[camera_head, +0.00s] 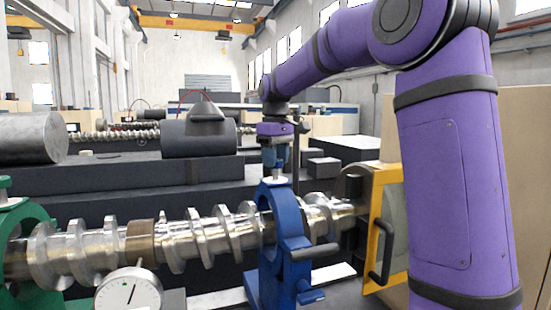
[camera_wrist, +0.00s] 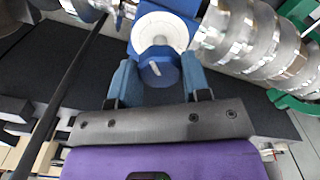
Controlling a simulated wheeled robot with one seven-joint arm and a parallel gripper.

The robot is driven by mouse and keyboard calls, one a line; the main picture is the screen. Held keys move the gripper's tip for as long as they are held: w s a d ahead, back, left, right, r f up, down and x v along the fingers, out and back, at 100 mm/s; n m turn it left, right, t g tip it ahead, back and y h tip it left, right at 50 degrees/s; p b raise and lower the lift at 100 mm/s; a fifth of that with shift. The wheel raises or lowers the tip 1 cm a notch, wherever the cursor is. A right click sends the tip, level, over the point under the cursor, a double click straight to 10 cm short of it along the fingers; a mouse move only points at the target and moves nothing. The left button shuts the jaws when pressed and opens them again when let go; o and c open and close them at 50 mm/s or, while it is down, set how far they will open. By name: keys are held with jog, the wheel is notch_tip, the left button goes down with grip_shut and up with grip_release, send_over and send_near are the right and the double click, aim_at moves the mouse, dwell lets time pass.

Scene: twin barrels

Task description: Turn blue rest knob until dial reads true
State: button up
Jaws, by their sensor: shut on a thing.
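The blue rest (camera_head: 270,225) is a blue ring-shaped stand around the shiny screw shaft (camera_head: 205,238). Its blue knob (camera_wrist: 158,67) sits on a white round collar (camera_wrist: 168,28) at the top of the rest. My gripper (camera_head: 277,160) comes down from above and is shut on the knob, with one blue-grey finger on each side of it in the wrist view (camera_wrist: 160,75). In the head view the fingers mostly hide the knob. The round white dial (camera_head: 129,291) stands in front of the shaft at lower left, its dark needle pointing nearly straight up, slightly right. Its fine marks are too small to read.
A green rest (camera_head: 14,240) holds the shaft at the left edge. A yellow-framed panel with a dark handle (camera_head: 381,254) stands right of the blue rest. Dark machine beds and a grey cylinder (camera_head: 32,138) lie behind. Blue-rest handles jut out to the right.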

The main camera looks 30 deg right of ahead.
jog(key=m, duration=0.9)
jog(key=shift+m, duration=0.4)
dwell(0.4)
jog(key=o, duration=0.9)
notch_tip(320, 180, up, 11)
jog(key=shift+f, duration=0.1)
dwell(0.4)
